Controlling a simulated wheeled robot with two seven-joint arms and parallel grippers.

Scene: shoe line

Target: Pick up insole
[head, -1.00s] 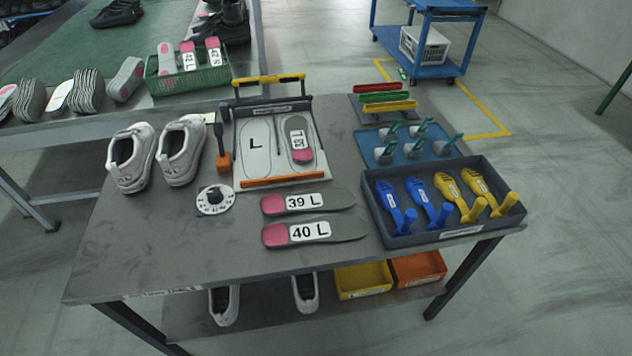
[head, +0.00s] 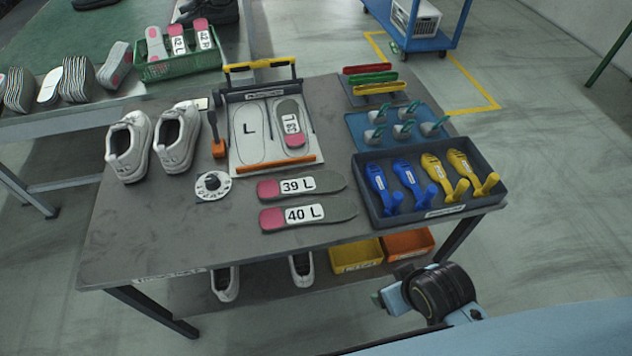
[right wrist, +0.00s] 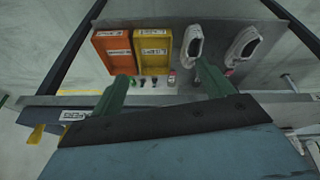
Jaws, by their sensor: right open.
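Two grey insoles with pink heels lie flat on the table: the 39 L insole (head: 330,183) and, in front of it, the 40 L insole (head: 338,210). A third insole (head: 288,107), its label upside down, lies on the right half of the white fitting board (head: 247,155); the left outline, marked L, is bare. My right gripper (head: 380,299) is low at the right, off the table's front edge and apart from the insoles. In the right wrist view its green fingers (right wrist: 163,84) are spread and empty. My left gripper is not in view.
A dark tray (head: 438,209) of blue and yellow shoe-shaped tools stands right of the insoles. White shoes (head: 130,147), a dial (head: 213,187) and an orange-based tool (head: 219,149) are left. Yellow (head: 357,254) and orange bins (head: 408,243) sit on the lower shelf. The table's front left is clear.

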